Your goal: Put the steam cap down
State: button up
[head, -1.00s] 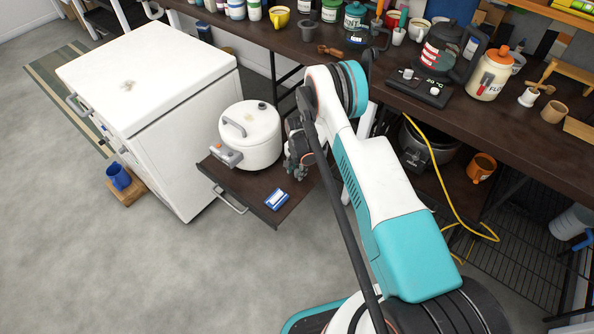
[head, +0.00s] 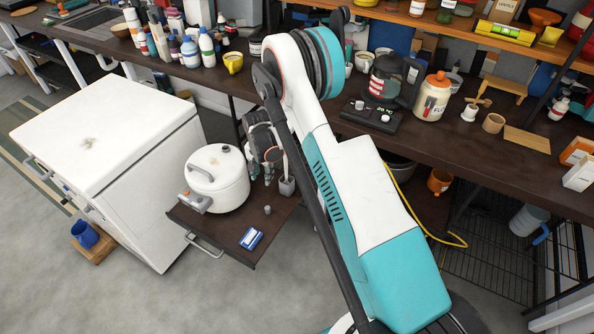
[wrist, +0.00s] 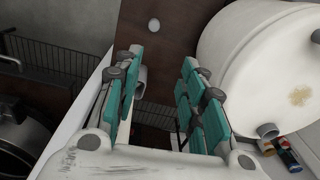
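A small grey cylinder, apparently the steam cap (head: 267,210), stands on the brown pull-out shelf (head: 222,232). It lies to the right of the white pressure cooker (head: 222,190) and apart from it. In the wrist view the cap is a pale round spot (wrist: 153,26) beyond my fingertips. My gripper (head: 267,177) is beside the cooker's right side, farther back than the cap. In the wrist view my gripper (wrist: 161,60) has its fingers apart, with nothing held between them. The cooker (wrist: 255,60) is close to the right fingers.
A grey cup-like thing (head: 287,186) is close right of my gripper. A blue-and-white box (head: 251,238) lies near the shelf's front edge. A white cabinet (head: 110,120) stands left. The cluttered counter (head: 440,145) is behind and right. Shelf room remains around the cap.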

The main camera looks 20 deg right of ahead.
jog(key=s+r+n+t, duration=0.15)
jog(key=s+r, duration=0.25)
jog(key=r, duration=0.7)
jog(key=s+r+n+t, duration=0.15)
jog(key=s+r, duration=0.25)
jog(key=r, duration=0.6)
jog(key=s+r+n, duration=0.2)
jog(key=s+r, duration=0.2)
jog(key=r, duration=0.7)
jog(key=s+r+n+t, duration=0.1)
jog(key=s+r+n, duration=0.1)
jog(key=s, duration=0.9)
jog(key=s+r+n+t, duration=0.2)
jog(key=s+r, duration=0.2)
jog(key=s, duration=0.8)
jog(key=shift+d+r+n+t, duration=0.15)
jog(key=shift+r+n+t, duration=0.15)
jog(key=shift+n, duration=0.1)
jog(key=shift+c, duration=0.4)
